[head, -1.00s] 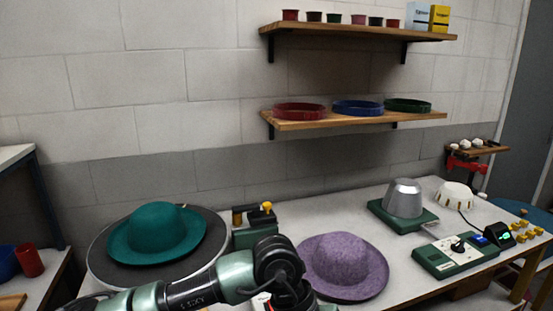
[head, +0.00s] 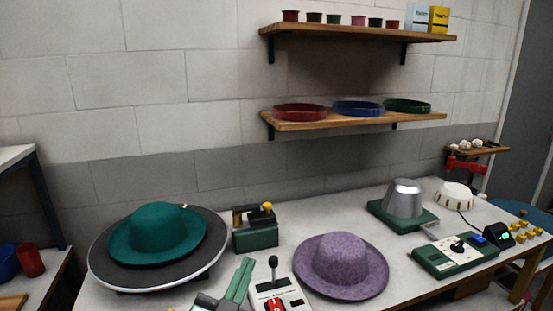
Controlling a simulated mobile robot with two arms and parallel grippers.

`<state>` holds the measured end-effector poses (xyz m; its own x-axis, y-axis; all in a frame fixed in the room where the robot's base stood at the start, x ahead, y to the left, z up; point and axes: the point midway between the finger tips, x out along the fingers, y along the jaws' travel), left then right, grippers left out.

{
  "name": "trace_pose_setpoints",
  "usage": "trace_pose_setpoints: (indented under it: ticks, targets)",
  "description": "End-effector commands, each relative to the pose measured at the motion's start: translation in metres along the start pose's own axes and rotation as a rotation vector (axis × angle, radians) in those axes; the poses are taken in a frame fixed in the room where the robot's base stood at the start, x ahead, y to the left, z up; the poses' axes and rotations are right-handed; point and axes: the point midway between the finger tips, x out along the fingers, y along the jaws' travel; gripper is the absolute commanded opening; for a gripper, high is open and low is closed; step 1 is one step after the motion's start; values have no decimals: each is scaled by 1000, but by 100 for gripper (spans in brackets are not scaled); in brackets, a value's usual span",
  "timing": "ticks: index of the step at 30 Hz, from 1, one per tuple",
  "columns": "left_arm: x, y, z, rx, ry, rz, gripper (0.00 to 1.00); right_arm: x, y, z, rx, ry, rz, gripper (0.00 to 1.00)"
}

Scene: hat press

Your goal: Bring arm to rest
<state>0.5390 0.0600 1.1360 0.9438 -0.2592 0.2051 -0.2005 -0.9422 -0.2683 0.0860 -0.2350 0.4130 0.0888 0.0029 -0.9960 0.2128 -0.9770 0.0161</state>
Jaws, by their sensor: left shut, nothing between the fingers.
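My left gripper (head: 244,264) shows at the bottom of the head view, its two green fingers side by side, shut and empty. It lies between the round grey plate with a pale rim (head: 105,267) and a white control box (head: 291,297) with a black lever and a red part. Most of my left arm is out of the picture. My right gripper is not in view. A teal hat (head: 158,232) rests on the round plate. A purple felt hat (head: 341,262) lies on the bench, right of the control box.
A green device (head: 256,237) stands behind the gripper. A silver cone on a green base (head: 403,200), a white dome (head: 455,196) and a green control panel (head: 453,257) stand on the bench's right side. Two wall shelves hold cups and coloured rings.

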Motion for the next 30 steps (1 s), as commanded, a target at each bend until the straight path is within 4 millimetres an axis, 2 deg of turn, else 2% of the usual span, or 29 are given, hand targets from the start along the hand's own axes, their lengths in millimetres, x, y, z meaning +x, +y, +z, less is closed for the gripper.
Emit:
trace_pose_setpoints:
  ticks: [1, 3, 5, 6, 10, 12, 16, 24, 30]
  targets:
    - [-16, -11, 36, -33, -133, -33, 0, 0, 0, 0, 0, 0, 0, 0]
    - [-42, -23, 82, -70, -314, -65, 0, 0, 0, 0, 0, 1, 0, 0]
    - [-70, -29, 118, -98, -468, -81, 0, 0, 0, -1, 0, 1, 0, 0]
    - [-91, -31, 141, -114, -569, -86, 0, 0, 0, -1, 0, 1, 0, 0]
    - [-164, -30, 196, -161, -867, -72, 0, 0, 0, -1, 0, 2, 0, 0]
    - [-199, -27, 213, -179, -991, -54, 0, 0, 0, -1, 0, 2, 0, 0]
    - [-256, -19, 233, -206, -1181, -12, 0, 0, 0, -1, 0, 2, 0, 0]
    - [-354, -4, 242, -252, -1481, 91, 0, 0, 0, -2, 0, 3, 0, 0]
    - [-352, 10, 295, -251, -1503, 100, 0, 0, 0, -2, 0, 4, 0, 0]
